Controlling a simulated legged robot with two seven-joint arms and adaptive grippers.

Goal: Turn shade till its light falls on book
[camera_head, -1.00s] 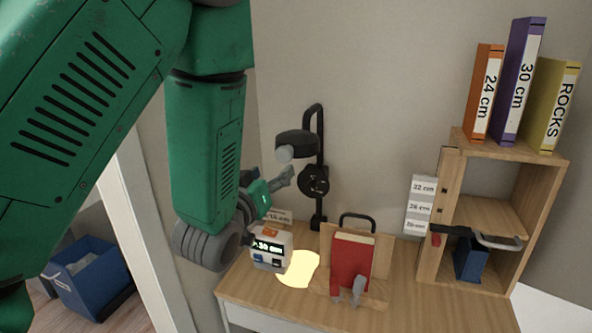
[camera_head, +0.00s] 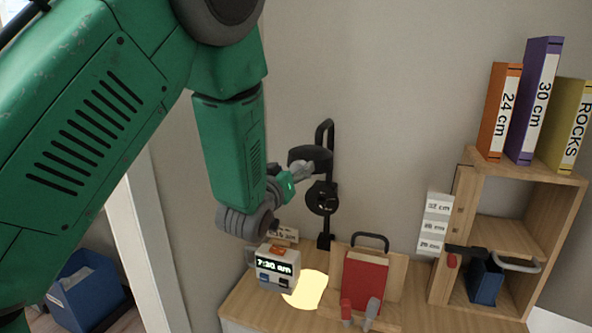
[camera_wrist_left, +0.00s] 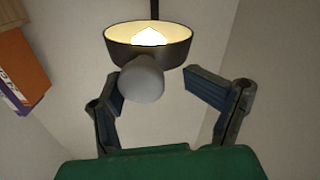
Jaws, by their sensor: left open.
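The dark lamp shade (camera_head: 309,153) hangs from a black wall-side stand above the desk. In the left wrist view the shade (camera_wrist_left: 172,52) shows its lit bulb, with a pale grey knob (camera_wrist_left: 141,82) below its rim. My left gripper (camera_head: 302,172) is just under the shade. In the wrist view its open fingers (camera_wrist_left: 153,82) are on either side of the knob, which is nearer the left finger; whether they touch cannot be told. The red book (camera_head: 365,283) stands on a wooden holder. The yellow light patch (camera_head: 307,291) lies on the desk left of the book.
A clock (camera_head: 277,267) stands left of the light patch. A wooden shelf unit (camera_head: 523,172) at the right carries several binders on top and a blue box (camera_head: 484,283) inside. A blue bin (camera_head: 80,292) is at lower left. The wall beside the lamp is bare.

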